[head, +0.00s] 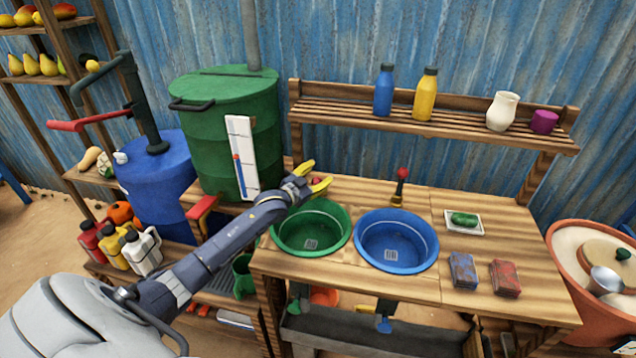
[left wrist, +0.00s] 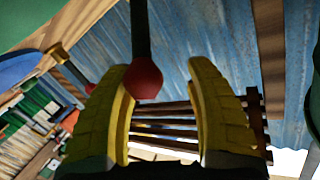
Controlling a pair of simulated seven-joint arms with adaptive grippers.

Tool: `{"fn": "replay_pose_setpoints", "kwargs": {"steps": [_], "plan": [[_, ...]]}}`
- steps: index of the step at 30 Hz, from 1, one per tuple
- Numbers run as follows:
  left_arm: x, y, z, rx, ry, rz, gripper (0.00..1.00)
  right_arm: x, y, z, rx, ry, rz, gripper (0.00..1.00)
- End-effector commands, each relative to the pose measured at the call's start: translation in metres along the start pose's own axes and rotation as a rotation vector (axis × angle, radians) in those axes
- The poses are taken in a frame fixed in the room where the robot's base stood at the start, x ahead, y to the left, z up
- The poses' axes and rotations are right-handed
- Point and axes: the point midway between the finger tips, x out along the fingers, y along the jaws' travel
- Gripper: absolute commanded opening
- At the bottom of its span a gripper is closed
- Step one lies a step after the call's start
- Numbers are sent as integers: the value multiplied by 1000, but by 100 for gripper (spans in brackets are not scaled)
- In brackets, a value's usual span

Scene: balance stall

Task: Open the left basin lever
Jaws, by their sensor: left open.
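The left basin lever shows as a red ball knob (head: 316,181) behind the green basin (head: 346,228). Its dark stem is hidden in the head view. In the left wrist view the red knob (left wrist: 143,80) hangs on a dark stem between the yellow fingers, closer to the left finger in the picture. My left gripper (head: 319,175) is open around the knob; whether a finger touches it I cannot tell. My right gripper is not in view.
A second red-knobbed lever (head: 402,174) stands behind the blue basin (head: 397,262). A green barrel (head: 220,130) with a white gauge stands left of my gripper. A slatted shelf (head: 450,125) with bottles is behind. The table's right part holds a soap dish (head: 464,232) and sponges.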

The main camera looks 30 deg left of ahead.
Motion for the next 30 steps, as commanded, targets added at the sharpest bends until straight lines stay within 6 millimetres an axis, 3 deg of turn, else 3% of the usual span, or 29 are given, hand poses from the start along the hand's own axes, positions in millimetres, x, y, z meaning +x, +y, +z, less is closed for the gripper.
{"fn": "replay_pose_setpoints", "kwargs": {"steps": [6, 12, 30], "plan": [[-3, -14, -33, 2, 4, -1, 55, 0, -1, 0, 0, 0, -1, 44], [-5, -22, -51, -1, 3, -1, 55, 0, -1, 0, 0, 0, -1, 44], [-6, -25, -58, 0, 1, -1, 55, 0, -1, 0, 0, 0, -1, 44]]}}
